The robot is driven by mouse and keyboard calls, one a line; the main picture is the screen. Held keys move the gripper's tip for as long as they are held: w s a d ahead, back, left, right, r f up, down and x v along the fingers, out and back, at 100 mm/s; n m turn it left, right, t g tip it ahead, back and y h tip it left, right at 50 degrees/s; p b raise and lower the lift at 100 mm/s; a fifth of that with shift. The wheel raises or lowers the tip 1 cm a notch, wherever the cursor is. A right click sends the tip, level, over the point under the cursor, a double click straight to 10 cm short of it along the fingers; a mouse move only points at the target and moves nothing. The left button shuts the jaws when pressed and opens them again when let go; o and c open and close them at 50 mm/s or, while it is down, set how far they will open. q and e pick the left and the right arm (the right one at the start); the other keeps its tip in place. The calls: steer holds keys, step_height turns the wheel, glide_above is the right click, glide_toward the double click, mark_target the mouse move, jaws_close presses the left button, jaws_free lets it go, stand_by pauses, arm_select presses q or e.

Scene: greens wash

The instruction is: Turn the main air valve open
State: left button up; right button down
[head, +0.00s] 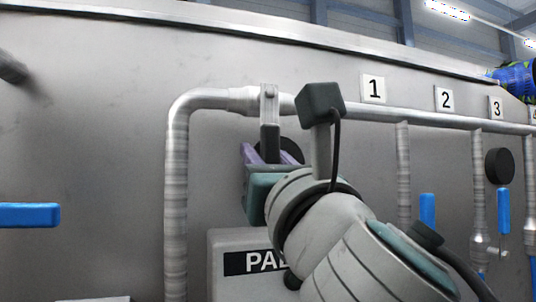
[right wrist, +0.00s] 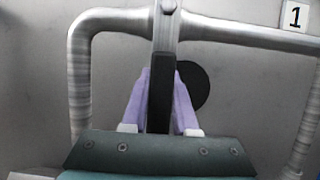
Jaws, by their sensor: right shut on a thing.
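The main air valve (head: 269,103) sits on the horizontal steel pipe near its bend; it also shows at the top of the right wrist view (right wrist: 167,22). Its dark lever (right wrist: 160,90) hangs down, roughly square to the pipe, and also shows in the head view (head: 270,138). My right gripper (head: 268,152) is at the lever from below. Its two purple fingers (right wrist: 160,100) are on either side of the lever and shut on it. The lever's lower end is hidden by the gripper body. My left gripper is not in view.
Plates numbered 1 (head: 373,88), 2 (head: 444,98) and 3 (head: 496,107) are on the steel wall above the pipe. Branch pipes with blue handles (head: 427,211) drop at the right. Another blue handle (head: 28,215) is at the left edge. A grey labelled box (head: 228,282) is below the valve.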

steer(key=shift+d, duration=0.1)
stand_by(0.8)
steer(key=n+p, duration=0.1)
steer(key=d+n+y+p, duration=0.1)
steer(key=n, duration=0.1)
steer(key=n+g+y+p, duration=0.1)
steer(key=shift+w+d+r, duration=0.25)
steer(key=shift+w+d, duration=0.05)
steer(key=shift+w+d+r+n+g+y+p, duration=0.15)
steer(key=shift+d+n+g+y+p, duration=0.25)
steer(key=shift+n, duration=0.6)
steer(key=shift+w+d+r+n+g+y+p, duration=0.1)
steer(key=shift+d+n+g+y+p, duration=0.3)
steer(key=shift+n, duration=0.6)
steer(key=shift+w+d+r+n+g+y+p, duration=0.1)
steer(key=shift+d+r+n+y+p, duration=0.15)
steer(key=shift+n+p, duration=0.55)
steer(key=shift+f+n, duration=0.1)
steer(key=shift+n, duration=0.2)
steer(key=c, duration=0.7)
jaws_free()
